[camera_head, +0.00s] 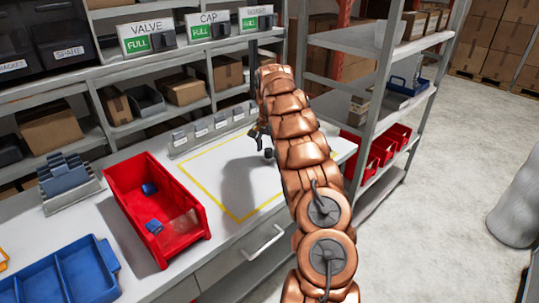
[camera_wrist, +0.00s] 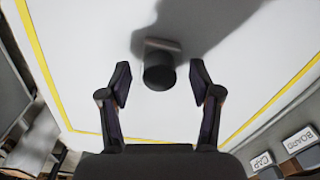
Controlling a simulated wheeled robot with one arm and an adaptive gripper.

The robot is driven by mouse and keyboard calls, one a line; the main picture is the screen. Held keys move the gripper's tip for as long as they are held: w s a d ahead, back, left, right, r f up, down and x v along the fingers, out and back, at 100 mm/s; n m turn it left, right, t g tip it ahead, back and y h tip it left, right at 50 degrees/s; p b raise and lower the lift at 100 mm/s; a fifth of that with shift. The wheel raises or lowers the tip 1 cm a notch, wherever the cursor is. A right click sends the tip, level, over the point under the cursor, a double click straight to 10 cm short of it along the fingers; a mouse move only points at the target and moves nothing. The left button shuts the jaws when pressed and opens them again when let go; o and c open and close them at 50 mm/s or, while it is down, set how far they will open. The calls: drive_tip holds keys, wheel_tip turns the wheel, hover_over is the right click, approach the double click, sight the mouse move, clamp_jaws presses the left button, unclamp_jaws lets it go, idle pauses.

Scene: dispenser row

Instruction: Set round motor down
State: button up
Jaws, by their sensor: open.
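The round motor, a short dark cylinder with a grey plate at one end, shows in the wrist view (camera_wrist: 159,74). It appears to stand on the white worktop inside the yellow outline (camera_wrist: 45,68). My gripper (camera_wrist: 160,78) is open, with one finger on each side of the motor and a visible gap to both. In the head view my gripper (camera_head: 259,134) is partly hidden by my copper arm. A small dark shape just below it looks like the motor (camera_head: 268,153). The yellow-outlined area also shows in the head view (camera_head: 212,190).
A red bin (camera_head: 127,180) with blue parts stands left of the outlined area. A blue tray (camera_head: 65,280) is at the front left. A row of small label holders (camera_head: 203,133) lines the back edge. A grey shelf rack (camera_head: 370,85) stands to the right.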

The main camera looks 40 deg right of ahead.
drive_tip(key=shift+f, duration=0.5)
drive_tip(key=shift+c, duration=0.2)
clamp_jaws()
